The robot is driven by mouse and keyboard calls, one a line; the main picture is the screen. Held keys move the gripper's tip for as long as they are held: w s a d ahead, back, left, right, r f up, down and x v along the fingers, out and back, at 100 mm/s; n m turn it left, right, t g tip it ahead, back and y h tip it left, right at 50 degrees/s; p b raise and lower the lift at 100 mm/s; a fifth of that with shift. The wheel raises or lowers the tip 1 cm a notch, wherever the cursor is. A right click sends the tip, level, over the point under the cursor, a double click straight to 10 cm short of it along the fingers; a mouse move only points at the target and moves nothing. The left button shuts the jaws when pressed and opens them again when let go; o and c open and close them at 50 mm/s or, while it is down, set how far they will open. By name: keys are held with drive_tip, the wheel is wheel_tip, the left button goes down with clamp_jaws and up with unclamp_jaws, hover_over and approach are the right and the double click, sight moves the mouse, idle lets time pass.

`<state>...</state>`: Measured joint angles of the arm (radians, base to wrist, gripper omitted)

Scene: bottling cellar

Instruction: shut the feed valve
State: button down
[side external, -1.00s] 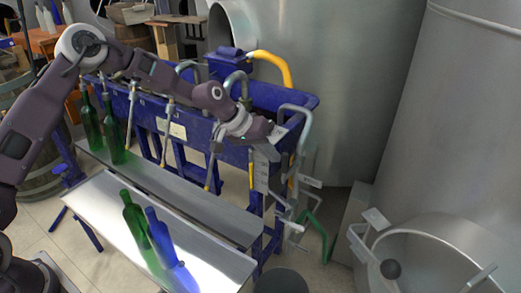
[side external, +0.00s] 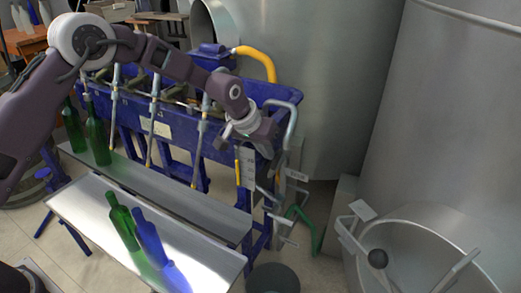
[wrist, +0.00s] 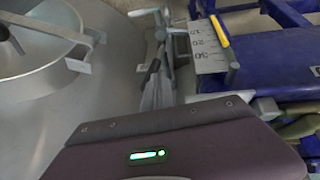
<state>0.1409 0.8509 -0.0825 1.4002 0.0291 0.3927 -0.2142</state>
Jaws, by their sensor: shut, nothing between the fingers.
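My gripper (side external: 264,150) is shut and empty at the right end of the blue filler trough (side external: 188,128), beside a white level scale (side external: 248,170). I cannot tell for certain which part is the feed valve. In the wrist view, grey metal fittings (wrist: 156,58) stand just beyond the purple gripper body, left of the scale (wrist: 206,50) with its yellow marker.
A grey curved pipe (side external: 291,120) and yellow hose (side external: 260,60) rise above the trough. Large steel tanks stand behind and right; an open steel vessel (side external: 415,222) is at lower right. Green bottles (side external: 97,138) and a blue bottle (side external: 150,238) stand on the left shelves.

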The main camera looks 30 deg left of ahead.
drive_tip(key=d+y, duration=0.2)
drive_tip(key=shift+d+f+m+y, duration=0.1)
drive_tip(key=shift+d+m+y, duration=0.2)
drive_tip(key=shift+d+m, duration=0.1)
drive_tip(key=d+f+y, duration=0.2)
drive_tip(key=d+f, duration=0.4)
drive_tip(key=shift+d+f+m+y, duration=0.2)
drive_tip(key=shift+d+m+y, duration=0.05)
drive_tip(key=shift+m+y, duration=0.15)
drive_tip(key=shift+s+d+f, duration=0.1)
drive_tip(key=shift+s+f, duration=0.05)
drive_tip(key=shift+f, duration=0.1)
idle(0.3)
drive_tip(key=s+d+r, duration=0.5)
drive_tip(key=d+r, duration=0.3)
drive_tip(key=shift+r, duration=0.2)
